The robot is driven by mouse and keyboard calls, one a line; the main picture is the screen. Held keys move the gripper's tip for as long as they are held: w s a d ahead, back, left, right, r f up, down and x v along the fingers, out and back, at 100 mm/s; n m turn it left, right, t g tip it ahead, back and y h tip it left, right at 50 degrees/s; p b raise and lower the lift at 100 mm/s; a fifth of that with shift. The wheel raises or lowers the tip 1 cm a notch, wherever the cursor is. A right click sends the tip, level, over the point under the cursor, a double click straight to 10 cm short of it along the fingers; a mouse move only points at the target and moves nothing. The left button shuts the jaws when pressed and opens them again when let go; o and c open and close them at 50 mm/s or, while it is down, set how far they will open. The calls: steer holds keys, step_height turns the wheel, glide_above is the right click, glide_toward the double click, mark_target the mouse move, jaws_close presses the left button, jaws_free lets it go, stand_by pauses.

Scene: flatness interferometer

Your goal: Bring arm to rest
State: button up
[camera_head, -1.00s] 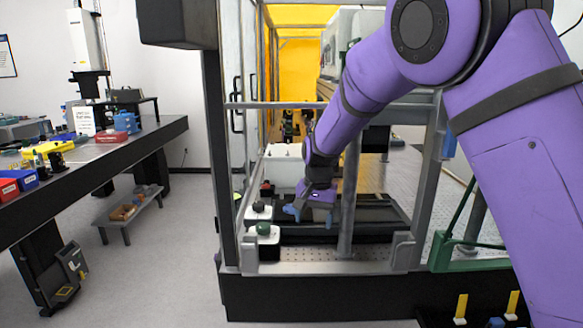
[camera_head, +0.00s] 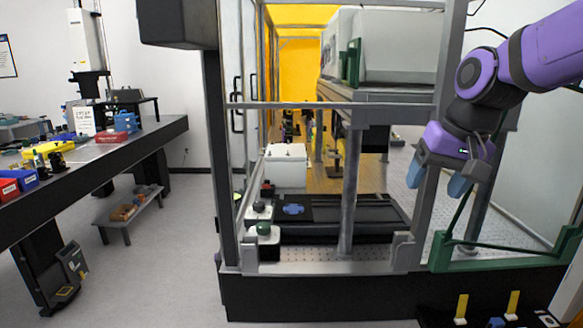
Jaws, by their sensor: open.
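My purple arm reaches in from the upper right, and my gripper (camera_head: 442,182) hangs at its end with blue fingertips pointing down. The fingers are apart and nothing shows between them. It is in front of the right side of the machine's frame, above the green rail (camera_head: 500,258). A small blue piece (camera_head: 293,210) lies on the left end of the black stage (camera_head: 335,228), away from my gripper.
Grey frame posts (camera_head: 350,180) and a crossbar stand around the stage. Two white button boxes (camera_head: 262,236) are at its left. A white box (camera_head: 286,165) stands behind. A dark bench (camera_head: 130,140) with bins is at left, with open floor between.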

steer(key=s+d+t+h, duration=0.1)
steer(key=s+d, duration=0.2)
steer(key=s, duration=0.5)
steer(key=s+d+n+t+h, duration=0.1)
steer(key=s+d, duration=0.2)
steer(key=s, duration=0.5)
steer(key=shift+s, duration=0.3)
